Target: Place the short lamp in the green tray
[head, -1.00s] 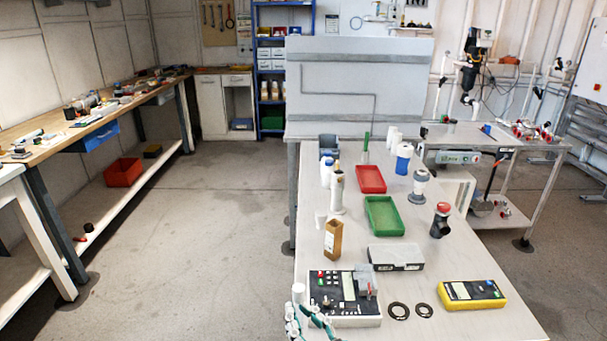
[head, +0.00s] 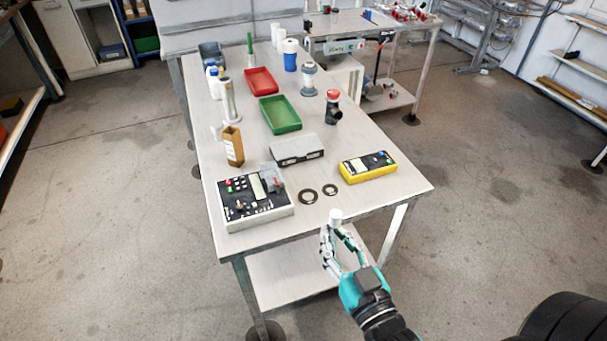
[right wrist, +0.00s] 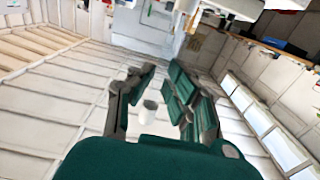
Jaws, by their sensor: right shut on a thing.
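My right gripper (head: 336,236) is shut on a short white cylinder, which I take to be the short lamp (head: 336,215). The lamp's white top sticks up above the fingers, in front of the table's near edge in the head view. In the right wrist view the white lamp (right wrist: 149,112) shows between the dark green fingers. The green tray (head: 281,115) lies empty on the table, well beyond the gripper. My left gripper is not in view.
On the table (head: 250,236) stand a control box (head: 250,212), a grey case (head: 297,150), a yellow meter (head: 368,167) and two black rings (head: 309,197). A red tray (head: 261,81) lies behind the green one.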

